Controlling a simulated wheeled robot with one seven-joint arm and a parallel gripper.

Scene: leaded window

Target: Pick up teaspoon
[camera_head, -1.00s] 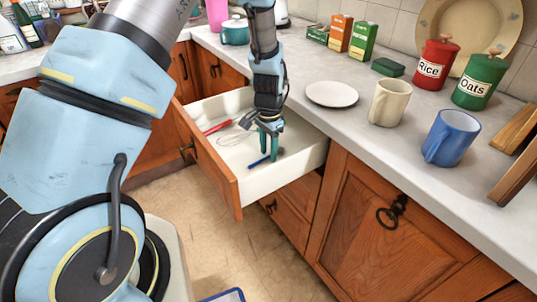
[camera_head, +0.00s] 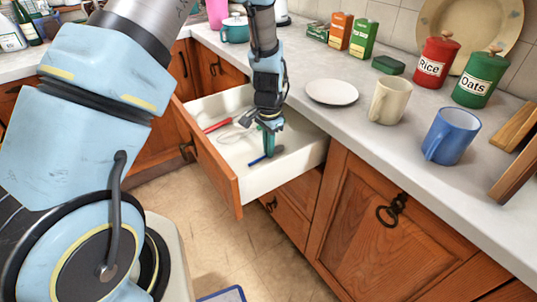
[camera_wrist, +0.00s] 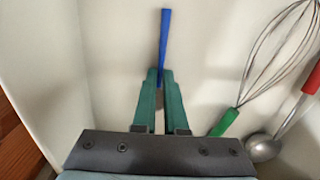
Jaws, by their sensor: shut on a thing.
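The teaspoon with the blue handle (camera_head: 257,161) lies in the open drawer (camera_head: 262,185). In the wrist view its blue handle (camera_wrist: 165,40) points away from my gripper (camera_wrist: 160,76). A greyish part of it shows between the green fingers, and its bowl end is mostly hidden there. My gripper (camera_head: 269,150) points down into the drawer, shut on the teaspoon near where the handle starts. I cannot tell whether the teaspoon touches the drawer floor.
A whisk with a green handle (camera_wrist: 226,122) and a ladle with a red handle (camera_wrist: 312,80) lie beside my gripper. The drawer walls stand close around. On the counter above are a white plate (camera_head: 332,91), a cream mug (camera_head: 389,100) and a blue mug (camera_head: 451,135).

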